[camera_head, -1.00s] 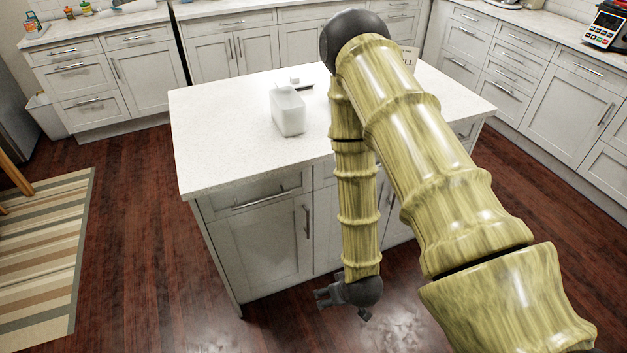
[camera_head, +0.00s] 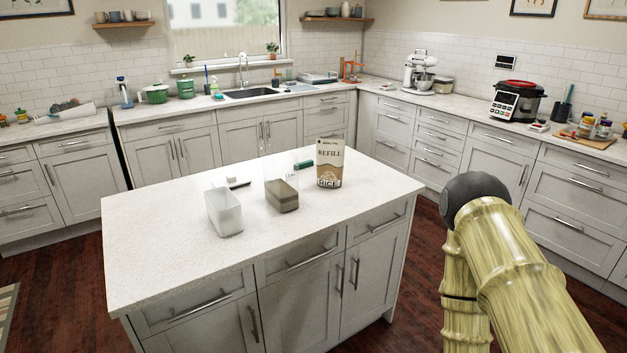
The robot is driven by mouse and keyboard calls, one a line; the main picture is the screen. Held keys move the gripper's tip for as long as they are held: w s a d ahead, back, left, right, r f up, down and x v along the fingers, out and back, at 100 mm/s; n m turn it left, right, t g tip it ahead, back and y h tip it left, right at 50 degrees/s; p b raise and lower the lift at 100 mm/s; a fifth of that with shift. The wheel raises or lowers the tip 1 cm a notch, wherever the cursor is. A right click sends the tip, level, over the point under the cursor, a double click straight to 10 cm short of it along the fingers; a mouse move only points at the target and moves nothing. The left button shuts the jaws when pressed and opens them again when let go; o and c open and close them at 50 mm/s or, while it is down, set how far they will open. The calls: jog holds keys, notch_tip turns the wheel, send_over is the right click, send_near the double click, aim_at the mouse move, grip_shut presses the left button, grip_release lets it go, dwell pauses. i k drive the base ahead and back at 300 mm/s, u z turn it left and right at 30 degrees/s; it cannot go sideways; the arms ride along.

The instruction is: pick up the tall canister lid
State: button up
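On the island top (camera_head: 150,220) stands an open whitish translucent bin (camera_head: 224,214). To its right is a short clear container with brown contents (camera_head: 283,197). Behind that a faint, tall clear shape shows, perhaps the canister; its outline is hard to make out. A small green piece (camera_head: 303,165) lies beside it, and a small dark flat piece (camera_head: 240,184) with a white bit (camera_head: 232,179) lies behind the bin. I cannot tell which of these, if any, is the tall canister lid. My gripper is out of view; only my arm's upper part shows at the lower right.
A rice refill bag (camera_head: 330,163) stands upright at the island's back right. The island's front left is bare. Floor (camera_head: 420,270) shows between the island and the right-hand counter. The back counter (camera_head: 215,101) holds a sink and green pots (camera_head: 154,94).

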aim_at(242, 179)
jog(key=z, duration=0.85)
jog(key=i, duration=0.55)
jog(key=u, duration=0.95)
